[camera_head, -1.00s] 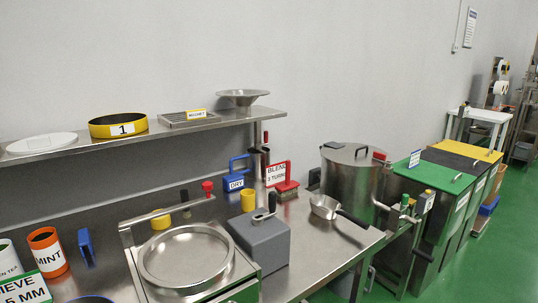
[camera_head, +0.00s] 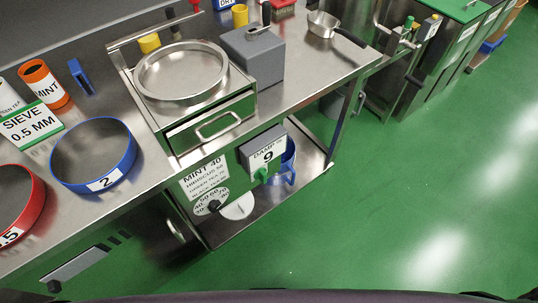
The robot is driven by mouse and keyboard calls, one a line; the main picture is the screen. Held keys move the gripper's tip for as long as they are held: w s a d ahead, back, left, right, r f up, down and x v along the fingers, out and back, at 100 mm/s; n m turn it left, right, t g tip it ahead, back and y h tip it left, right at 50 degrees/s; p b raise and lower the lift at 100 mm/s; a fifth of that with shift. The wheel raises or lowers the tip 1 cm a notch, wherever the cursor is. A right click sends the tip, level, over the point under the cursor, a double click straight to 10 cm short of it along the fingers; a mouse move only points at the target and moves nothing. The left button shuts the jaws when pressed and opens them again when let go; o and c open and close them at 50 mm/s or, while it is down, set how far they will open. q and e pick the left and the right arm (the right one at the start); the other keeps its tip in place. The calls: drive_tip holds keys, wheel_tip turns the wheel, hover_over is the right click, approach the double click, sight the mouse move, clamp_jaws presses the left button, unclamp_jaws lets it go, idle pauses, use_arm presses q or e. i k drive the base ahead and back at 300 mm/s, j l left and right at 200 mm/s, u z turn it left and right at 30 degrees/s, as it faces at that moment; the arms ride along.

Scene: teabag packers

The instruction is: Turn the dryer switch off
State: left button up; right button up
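The dryer (camera_head: 205,130) is a metal unit set into the bench, with a round steel pan (camera_head: 181,72) on top and a handled drawer (camera_head: 212,125) in front. Below the drawer is a panel (camera_head: 203,178) listing mint, hibiscus and other teas with temperatures. A dial with a black knob (camera_head: 213,207) sits under the list. A grey box (camera_head: 264,153) reading "DAMP 9" is to its right. A small green switch-like part (camera_head: 262,174) is at the box's lower left; its on or off position is too small to tell. Neither gripper is in view.
Blue (camera_head: 92,155) and red (camera_head: 18,205) sieve rings lie on the bench at left. A grey block (camera_head: 252,55) and a scoop (camera_head: 323,24) are on the bench at right. A blue jug (camera_head: 287,162) stands on the lower shelf. The green floor at right is clear.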

sight(261, 174)
drive_tip(key=l+u, duration=0.25)
drive_tip(key=l, duration=0.15)
drive_tip(key=k+l+u, duration=0.2)
drive_tip(key=l, duration=0.15)
drive_tip(key=l+u, duration=0.25)
drive_tip(key=l, duration=0.15)
drive_tip(key=k+j, duration=0.05)
